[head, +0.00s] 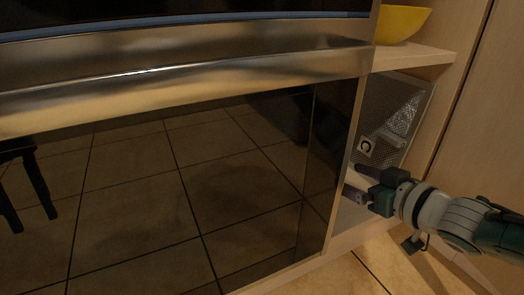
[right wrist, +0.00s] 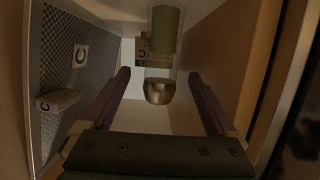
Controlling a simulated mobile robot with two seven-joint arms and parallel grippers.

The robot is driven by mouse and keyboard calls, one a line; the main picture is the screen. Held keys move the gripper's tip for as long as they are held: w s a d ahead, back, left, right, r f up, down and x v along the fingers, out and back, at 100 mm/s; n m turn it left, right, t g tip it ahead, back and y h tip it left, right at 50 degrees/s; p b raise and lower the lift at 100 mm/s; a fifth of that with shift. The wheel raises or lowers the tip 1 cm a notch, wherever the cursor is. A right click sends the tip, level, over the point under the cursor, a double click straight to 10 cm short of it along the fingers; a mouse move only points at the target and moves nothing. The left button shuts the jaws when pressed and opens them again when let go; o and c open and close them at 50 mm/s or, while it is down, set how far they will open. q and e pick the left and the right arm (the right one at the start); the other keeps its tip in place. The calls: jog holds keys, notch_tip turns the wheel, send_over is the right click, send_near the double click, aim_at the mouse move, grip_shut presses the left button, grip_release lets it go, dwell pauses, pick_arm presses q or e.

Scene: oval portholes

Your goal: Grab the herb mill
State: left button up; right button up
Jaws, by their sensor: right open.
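The likely herb mill (right wrist: 166,35) shows in the right wrist view as a green and clear cylinder with a shiny metal cap, and a small lettered label is beside it. My right gripper (right wrist: 158,78) is open, and its two fingers frame the capped end of the mill from either side. I cannot tell whether the mill lies between the fingers or beyond them. In the head view my right gripper (head: 356,181) reaches into the low cubby at the right. The mill cannot be made out there. My left gripper is not in view.
A perforated panel (head: 410,95) with a "C" label lines the cubby. It also shows at left in the wrist view (right wrist: 60,65), with a small pale block (right wrist: 57,101). A yellow bowl (head: 403,22) stands on the shelf (head: 425,56) above. A dark glossy oven front (head: 180,170) is left of the gripper.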

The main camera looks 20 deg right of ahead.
jog(key=b+x, duration=0.3)
jog(key=x, duration=0.1)
jog(key=shift+w+a+f+b, duration=0.1)
jog(key=shift+f+b, duration=0.1)
jog(key=shift+b, duration=0.1)
jog(key=shift+w+b, duration=0.4)
jog(key=shift+w, duration=0.1)
jog(key=shift+r, duration=0.1)
jog(key=shift+c, duration=0.8)
grip_shut()
